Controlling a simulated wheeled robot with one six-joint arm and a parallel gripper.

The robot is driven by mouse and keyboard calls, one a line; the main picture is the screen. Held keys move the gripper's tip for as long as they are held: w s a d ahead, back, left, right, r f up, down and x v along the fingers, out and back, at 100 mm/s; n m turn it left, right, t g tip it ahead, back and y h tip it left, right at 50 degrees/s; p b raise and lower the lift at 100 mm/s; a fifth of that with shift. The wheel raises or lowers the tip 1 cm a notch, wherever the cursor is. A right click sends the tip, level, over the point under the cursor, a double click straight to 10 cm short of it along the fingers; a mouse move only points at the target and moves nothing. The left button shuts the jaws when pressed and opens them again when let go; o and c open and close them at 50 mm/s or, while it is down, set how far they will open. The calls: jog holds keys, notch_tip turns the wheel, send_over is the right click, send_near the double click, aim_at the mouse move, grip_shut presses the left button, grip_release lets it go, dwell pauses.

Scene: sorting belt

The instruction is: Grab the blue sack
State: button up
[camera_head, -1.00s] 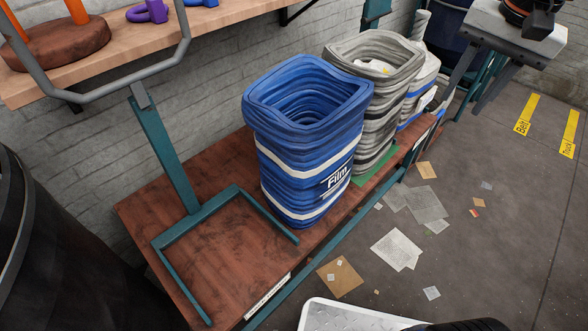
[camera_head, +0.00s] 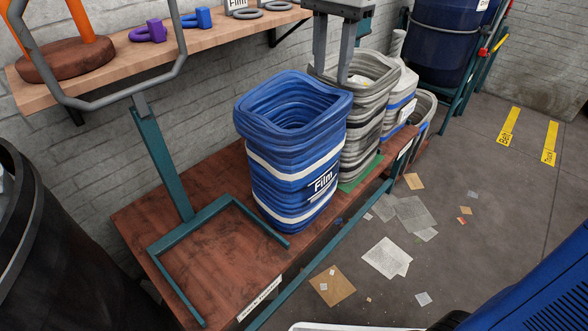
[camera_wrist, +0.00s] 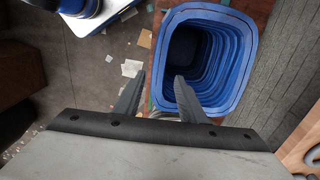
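The blue sack (camera_head: 295,150), with white bands and a "Film" label, stands upright and open-topped on the brown wooden shelf. My gripper (camera_head: 331,73) is open and empty, fingers pointing down. In the head view its fingers overlap the top of the grey sack, just behind the blue sack's rim. In the wrist view, my gripper (camera_wrist: 160,77) has one finger over the blue sack's (camera_wrist: 238,65) opening and the other outside it, with the near rim between their lines. The fingers look apart from the rim; their height above it is hard to tell.
A grey sack (camera_head: 372,110) stands close behind the blue one, with a white sack (camera_head: 404,90) beyond. A teal metal frame (camera_head: 165,165) stands left on the shelf (camera_head: 200,260). An upper wooden ledge (camera_head: 120,88) holds small objects. Paper scraps (camera_head: 387,258) litter the floor.

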aim_at(326, 113)
notch_tip(326, 113, down, 8)
jog(key=shift+r, duration=0.1)
jog(key=shift+w+a+f, duration=0.1)
jog(key=shift+w+f, duration=0.1)
jog(key=shift+f, duration=1.2)
jog(key=shift+w+f, duration=0.15)
jog(key=shift+f, duration=1.2)
grip_shut()
